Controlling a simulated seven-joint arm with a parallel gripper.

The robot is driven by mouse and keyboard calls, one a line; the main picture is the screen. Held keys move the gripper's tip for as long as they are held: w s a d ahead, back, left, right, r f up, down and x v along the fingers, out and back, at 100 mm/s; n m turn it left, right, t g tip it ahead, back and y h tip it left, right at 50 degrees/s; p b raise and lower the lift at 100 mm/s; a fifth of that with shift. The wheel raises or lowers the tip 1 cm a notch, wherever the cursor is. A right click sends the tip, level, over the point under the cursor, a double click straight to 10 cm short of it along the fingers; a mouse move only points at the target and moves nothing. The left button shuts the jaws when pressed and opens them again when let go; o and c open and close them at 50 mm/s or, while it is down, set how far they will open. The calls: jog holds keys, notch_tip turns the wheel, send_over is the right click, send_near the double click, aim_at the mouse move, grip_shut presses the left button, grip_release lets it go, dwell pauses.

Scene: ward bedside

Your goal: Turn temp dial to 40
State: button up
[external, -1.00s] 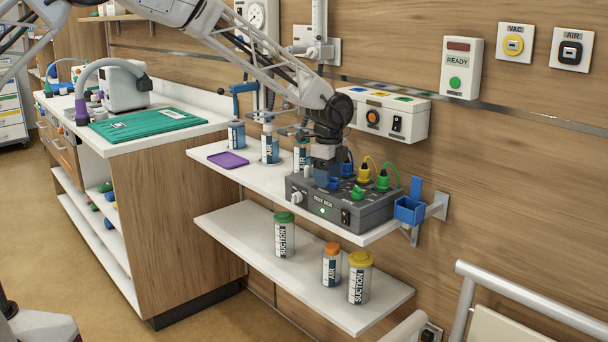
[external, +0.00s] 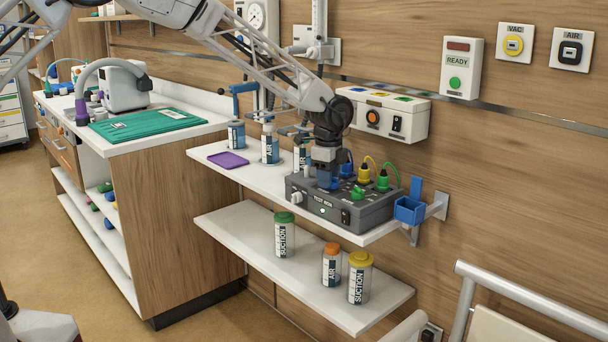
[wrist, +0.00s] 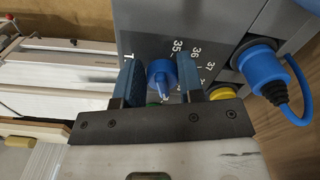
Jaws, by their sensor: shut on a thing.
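The temp dial (wrist: 160,73) is a blue knob with a pale pointer mark, on the top of a grey test box (external: 372,209). In the wrist view its mark points toward the lower edge of the picture, slightly right. The printed numbers 35, 36 and 37 (wrist: 209,66) curve down its right side; further numbers are hidden by a finger, and I cannot see a 40. My gripper (wrist: 161,82) points down over the box's left part and is shut on the dial, one finger on each side. In the external view my gripper (external: 327,178) hides most of the dial.
Blue, yellow and green plugs with cables (external: 364,173) stand close right of my gripper. A blue holder (external: 409,210) is at the shelf's right end. Labelled bottles and a purple tray (external: 228,159) are to the left. A white wall box (external: 388,117) is behind.

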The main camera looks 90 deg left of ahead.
jog(key=shift+n, duration=0.3)
jog(key=o, duration=0.9)
jog(key=shift+r, duration=0.1)
jog(key=shift+r, duration=3.8)
